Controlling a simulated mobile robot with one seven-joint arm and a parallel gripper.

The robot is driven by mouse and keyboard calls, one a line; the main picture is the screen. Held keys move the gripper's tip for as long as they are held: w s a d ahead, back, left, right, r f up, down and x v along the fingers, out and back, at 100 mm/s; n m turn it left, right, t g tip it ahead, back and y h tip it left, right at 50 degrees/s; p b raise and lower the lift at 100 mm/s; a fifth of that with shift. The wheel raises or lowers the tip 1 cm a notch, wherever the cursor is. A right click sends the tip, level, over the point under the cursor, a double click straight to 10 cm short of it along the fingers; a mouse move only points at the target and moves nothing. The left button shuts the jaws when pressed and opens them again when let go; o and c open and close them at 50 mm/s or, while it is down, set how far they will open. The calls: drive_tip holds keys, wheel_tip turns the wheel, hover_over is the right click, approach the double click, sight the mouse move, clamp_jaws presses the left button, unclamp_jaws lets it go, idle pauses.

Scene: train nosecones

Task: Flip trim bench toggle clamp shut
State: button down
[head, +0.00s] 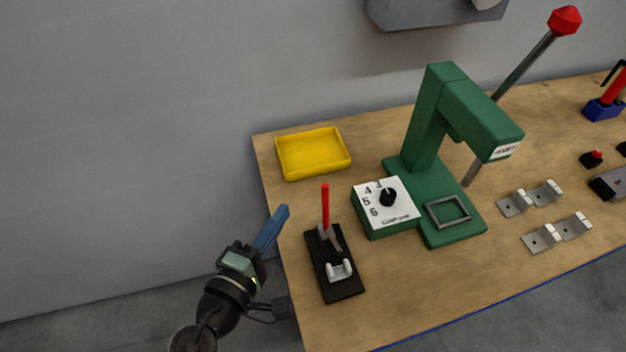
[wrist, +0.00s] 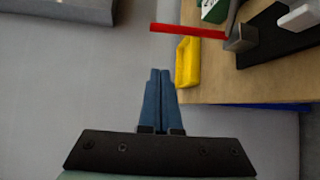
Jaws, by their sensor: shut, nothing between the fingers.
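The toggle clamp (head: 336,262) sits on a black base plate near the left edge of the bench. Its red handle (head: 325,206) stands upright, and a white U-shaped piece lies at the front of the plate. In the wrist view the red handle (wrist: 188,31) runs across the top, with the clamp's grey bracket (wrist: 241,38) at its right end. My gripper (head: 283,211) is left of the clamp, by the bench's left edge, apart from the handle. Its blue fingers (wrist: 160,72) are together with nothing between them.
A yellow tray (head: 313,176) lies behind the clamp. A green press (head: 432,120) and a dial box (head: 362,222) stand right of it. Metal brackets (head: 541,240) lie further right. The bench (head: 340,325) is bare in front of the clamp.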

drive_tip(key=p+x, duration=0.2)
drive_tip(key=x, duration=0.8)
drive_tip(key=s, duration=0.1)
drive_tip(key=s+d+p, duration=0.2)
drive_tip(key=shift+s+r, duration=0.3)
drive_tip(key=shift+f+b, duration=0.2)
drive_tip(key=shift+b, duration=0.5)
drive_tip(key=shift+s+d+b, duration=0.1)
drive_tip(key=shift+b, duration=0.25)
